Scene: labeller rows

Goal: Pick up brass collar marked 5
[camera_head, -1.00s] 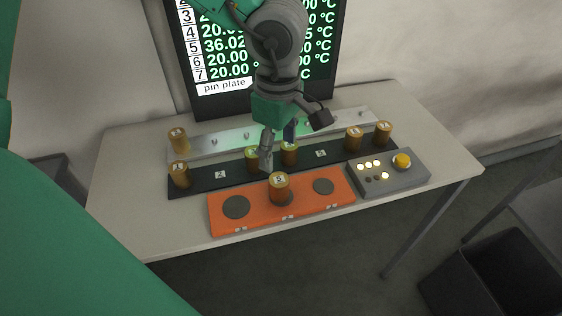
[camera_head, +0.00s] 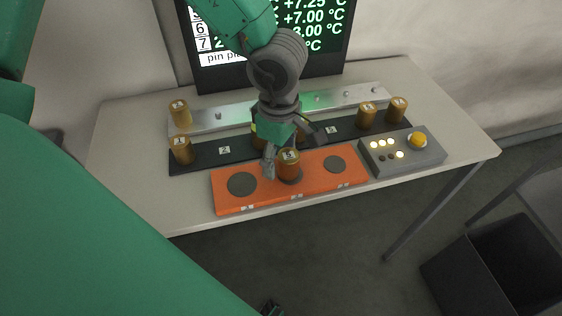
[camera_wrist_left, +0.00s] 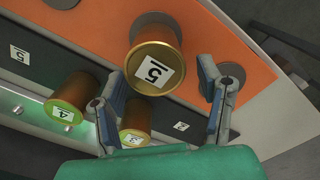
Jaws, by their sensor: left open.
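The brass collar marked 5 (camera_head: 289,166) stands upright on the middle dark disc of the orange plate (camera_head: 318,186). In the left wrist view the collar (camera_wrist_left: 155,50) shows its white label with a 5. My left gripper (camera_head: 287,157) is open and points down at this collar. In the left wrist view its two fingers (camera_wrist_left: 162,75) are spread to either side of the collar's labelled end, with a visible gap at the right finger. I cannot tell how far down the fingers reach.
Behind the orange plate are a black strip (camera_head: 210,154) and a silver rail (camera_head: 240,113) with other brass collars. Collars marked 4 (camera_wrist_left: 68,112) and 3 (camera_wrist_left: 134,124) are near the fingers. A grey button box (camera_head: 432,157) stands right.

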